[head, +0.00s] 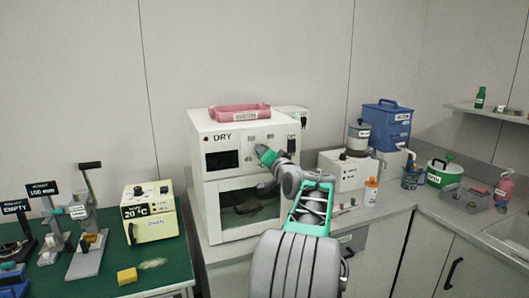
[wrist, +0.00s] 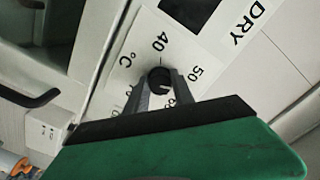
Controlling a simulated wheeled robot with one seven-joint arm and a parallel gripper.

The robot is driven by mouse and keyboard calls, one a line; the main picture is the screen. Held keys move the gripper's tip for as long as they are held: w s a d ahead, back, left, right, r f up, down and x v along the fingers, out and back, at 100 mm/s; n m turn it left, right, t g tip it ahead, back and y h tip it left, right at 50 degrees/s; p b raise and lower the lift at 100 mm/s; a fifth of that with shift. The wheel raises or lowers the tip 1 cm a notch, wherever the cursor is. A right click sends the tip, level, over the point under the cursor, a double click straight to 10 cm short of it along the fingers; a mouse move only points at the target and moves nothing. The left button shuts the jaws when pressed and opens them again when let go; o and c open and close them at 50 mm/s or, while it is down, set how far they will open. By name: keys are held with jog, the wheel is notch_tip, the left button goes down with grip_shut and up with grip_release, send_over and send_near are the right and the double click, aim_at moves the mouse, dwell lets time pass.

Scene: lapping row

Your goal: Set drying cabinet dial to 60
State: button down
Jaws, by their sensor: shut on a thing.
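The white drying cabinet (head: 203,165), marked DRY, stands on the counter with a dark display and a glass door below. My gripper (head: 266,156) is at the right part of its upper panel and hides the dial in the head view. In the wrist view, my gripper (wrist: 161,86) has its two grey fingers shut on the round black dial (wrist: 158,78), one on each side. The printed scale around it shows 40, 50 and °C; lower numbers are partly hidden by the fingers. I cannot tell where the dial points.
A pink tray (head: 240,113) lies on top of the cabinet. A yellow oven (head: 152,213) stands left on the green mat. A white unit (head: 347,172) with a pot stands to the right, with an orange-and-white bottle (head: 370,191) near it.

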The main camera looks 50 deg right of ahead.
jog(key=m+p, duration=0.6)
jog(key=m, duration=0.5)
jog(key=shift+r, duration=0.2)
jog(key=shift+m, duration=0.3)
jog(key=c, duration=1.1)
grip_release()
jog(key=shift+f, duration=0.1)
jog(key=b+v, duration=0.1)
jog(key=v, duration=0.7)
jog(key=shift+w, duration=0.1)
